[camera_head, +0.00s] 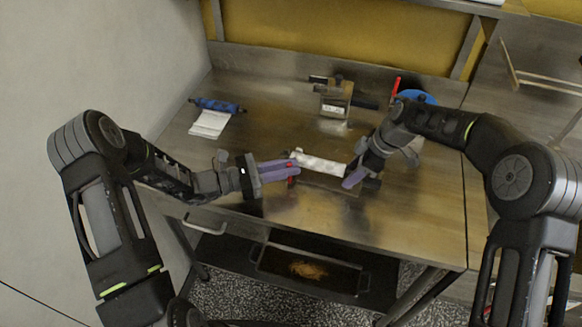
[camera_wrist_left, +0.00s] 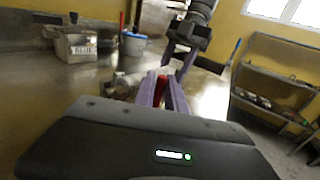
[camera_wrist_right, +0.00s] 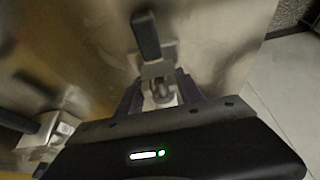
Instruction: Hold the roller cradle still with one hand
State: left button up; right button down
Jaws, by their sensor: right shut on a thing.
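A pale white roll (camera_head: 319,163), which I take to be part of the roller cradle, lies across the front middle of the steel table. My right gripper (camera_head: 356,174) is at its right end. In the right wrist view, this gripper (camera_wrist_right: 163,96) is shut on a small grey metal bracket (camera_wrist_right: 158,70) with a black handle (camera_wrist_right: 146,35); I take it to be the cradle's end. My left gripper (camera_head: 294,169) is at the left end of the roll, with its fingers apart. A red piece (camera_wrist_left: 161,86) shows between them in the left wrist view, and I cannot tell whether they touch it.
A blue round thing (camera_head: 416,97) and a red handle (camera_head: 396,86) are behind my right arm.

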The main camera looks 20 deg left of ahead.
pick_arm(q)
jog(key=o, duration=0.3)
jog(key=shift+o, duration=0.2)
jog(key=shift+d, duration=0.1)
jog(key=v, duration=1.2)
jog(key=shift+c, duration=0.4)
